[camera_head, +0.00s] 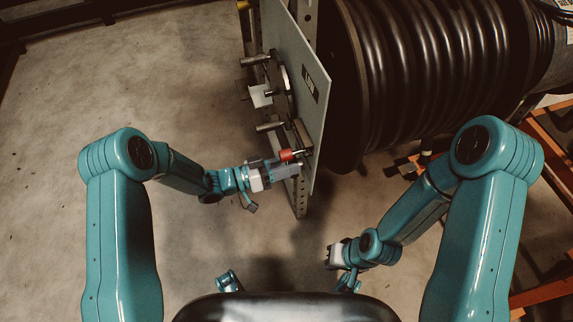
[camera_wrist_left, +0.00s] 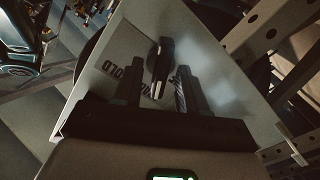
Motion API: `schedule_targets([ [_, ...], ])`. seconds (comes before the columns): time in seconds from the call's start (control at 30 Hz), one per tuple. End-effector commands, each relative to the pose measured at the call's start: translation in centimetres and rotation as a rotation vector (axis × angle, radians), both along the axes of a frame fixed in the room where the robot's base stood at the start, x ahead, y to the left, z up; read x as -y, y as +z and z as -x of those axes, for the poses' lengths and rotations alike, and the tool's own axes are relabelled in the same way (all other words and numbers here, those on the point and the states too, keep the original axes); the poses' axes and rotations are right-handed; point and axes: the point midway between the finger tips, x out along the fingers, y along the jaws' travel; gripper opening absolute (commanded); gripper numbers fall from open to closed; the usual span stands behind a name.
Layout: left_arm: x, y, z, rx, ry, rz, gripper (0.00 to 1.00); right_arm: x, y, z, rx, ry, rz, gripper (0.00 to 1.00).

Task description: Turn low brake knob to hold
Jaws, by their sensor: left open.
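A small red-ended knob or handle (camera_head: 287,155) sticks out low on the panel. My left gripper (camera_head: 292,168) is right at it, close to the panel face. In the left wrist view, the fingers of my left gripper (camera_wrist_left: 159,90) are open and point at the panel (camera_wrist_left: 222,55). A dark upright knob (camera_wrist_left: 160,66) stands between and beyond the fingertips; contact cannot be told. The word HOLD (camera_wrist_left: 116,73) is printed to its left. My right gripper (camera_head: 336,254) is low, away from the panel.
Several metal pegs and a round dark disc (camera_head: 283,88) stick out of the panel above. A large reel of black hose (camera_head: 425,65) stands behind it. An orange frame (camera_head: 545,293) is at the right. The concrete floor to the left is clear.

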Motion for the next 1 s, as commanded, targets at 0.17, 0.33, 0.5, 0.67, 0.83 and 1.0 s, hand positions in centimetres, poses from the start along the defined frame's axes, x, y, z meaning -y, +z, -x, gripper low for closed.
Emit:
schedule_targets([
  [0.17, 0.0, 0.0, 0.0, 0.000, 0.000, 0.000, 0.09, 0.0, 0.0, 0.0, 0.000, 0.000, 0.000, 0.00],
  [0.33, 0.0, 0.0, 0.0, 0.001, 0.000, 0.000, 0.03, 0.0, 0.0, 0.0, 0.000, 0.000, 0.000, 0.00],
  [0.5, 0.0, -0.1, 0.0, 0.027, -0.001, -0.008, 0.03, 0.0, -0.3, 0.0, 0.000, 0.000, 0.000, 0.00],
  [0.67, 0.0, -0.2, 0.1, 0.095, -0.001, -0.030, 0.03, 0.1, -1.0, -0.1, 0.002, -0.005, 0.001, 0.00],
  [0.83, 0.0, -0.3, 0.2, 0.218, -0.001, -0.070, 0.03, 0.3, -2.0, -0.3, 0.006, -0.013, 0.002, 0.00],
  [1.0, 0.0, -0.3, 0.2, 0.369, -0.001, -0.120, 0.03, 0.5, -3.2, -0.6, 0.009, -0.023, 0.004, 0.00],
])
